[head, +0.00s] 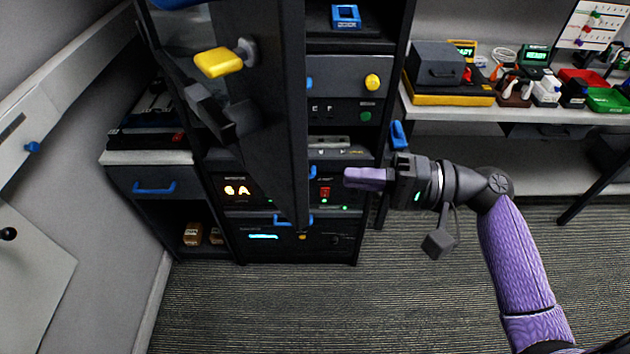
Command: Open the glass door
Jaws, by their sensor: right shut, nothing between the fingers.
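The glass door (283,110) has a dark frame and belongs to the equipment rack in the middle. It stands swung out toward me, seen nearly edge-on, with its glass (190,38) partly visible at the upper left. A yellow handle (219,62) sticks out on its left side. My right gripper (352,178) is shut and empty, its purple fingers pointing left, to the right of the door's lower part and in front of the rack. I cannot tell whether it touches the door. My left gripper is not in view.
The rack shelves hold lit devices, including a panel with orange digits (237,190). A drawer with a blue handle (153,188) is at left. A workbench (450,113) at right carries boxes, tools and red and green bins. The striped floor in front is clear.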

